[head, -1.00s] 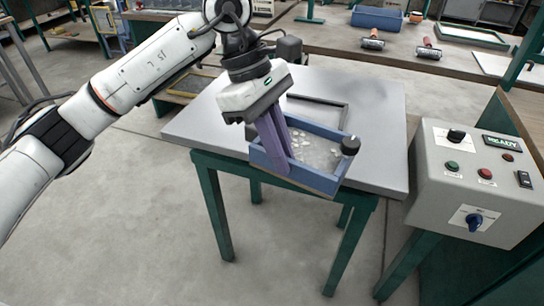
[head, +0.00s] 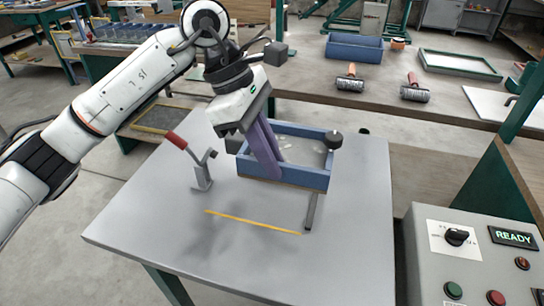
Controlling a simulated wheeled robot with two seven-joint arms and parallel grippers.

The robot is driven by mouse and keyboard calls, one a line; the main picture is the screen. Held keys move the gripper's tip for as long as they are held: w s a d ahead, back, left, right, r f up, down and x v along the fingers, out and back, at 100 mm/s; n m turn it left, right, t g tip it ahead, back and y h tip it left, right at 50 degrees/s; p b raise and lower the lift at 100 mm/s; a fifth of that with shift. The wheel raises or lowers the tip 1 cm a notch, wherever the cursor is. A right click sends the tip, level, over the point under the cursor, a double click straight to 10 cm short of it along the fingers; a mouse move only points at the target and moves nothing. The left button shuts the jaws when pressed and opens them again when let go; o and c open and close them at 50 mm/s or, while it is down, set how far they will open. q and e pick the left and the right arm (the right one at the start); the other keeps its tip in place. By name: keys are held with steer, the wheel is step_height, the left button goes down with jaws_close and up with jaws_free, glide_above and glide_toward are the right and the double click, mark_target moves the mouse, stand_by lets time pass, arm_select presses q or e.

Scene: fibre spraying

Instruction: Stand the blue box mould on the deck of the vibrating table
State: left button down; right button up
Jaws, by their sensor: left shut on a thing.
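The blue box mould (head: 295,175) is an open rectangular tray with pale grey, speckled contents and a black knob (head: 335,139) at its right. My left gripper (head: 268,165) is shut on its near wall, its purple fingers reaching down to it. The mould is over the far part of the grey deck (head: 340,235) of the vibrating table. A soft dark patch lies on the deck to the lower left; whether the mould touches the deck I cannot tell. The fingers hide part of the near wall. My right gripper is out of view.
A red-handled clamp (head: 201,165) stands on the deck left of the mould. A yellow line (head: 250,222) and a short grey bar (head: 311,211) are nearer. The control box (head: 470,255) is at right. A bench (head: 430,115) with rollers is behind.

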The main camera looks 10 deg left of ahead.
mark_target(268, 181)
arm_select(q)
steer(key=shift+w, duration=0.15)
steer(key=shift+s+f+b, duration=0.25)
steer(key=shift+f+b, duration=0.25)
steer(key=shift+f, duration=0.1)
steer(key=shift+w+f+b, duration=0.1)
steer(key=shift+f+b, duration=1.4)
steer(key=shift+f, duration=1.1)
steer(key=shift+f+b, duration=0.35)
steer(key=shift+f, duration=0.2)
steer(key=shift+f+b, duration=0.5)
steer(key=shift+f, duration=0.35)
steer(key=shift+f+b, duration=0.3)
steer(key=shift+f, duration=0.25)
steer(key=shift+a, duration=1.65)
steer(key=shift+a+f, duration=0.15)
steer(key=shift+f, duration=0.1)
steer(key=shift+f+b, duration=0.45)
steer(key=shift+w+f, duration=0.1)
steer(key=shift+f, duration=0.15)
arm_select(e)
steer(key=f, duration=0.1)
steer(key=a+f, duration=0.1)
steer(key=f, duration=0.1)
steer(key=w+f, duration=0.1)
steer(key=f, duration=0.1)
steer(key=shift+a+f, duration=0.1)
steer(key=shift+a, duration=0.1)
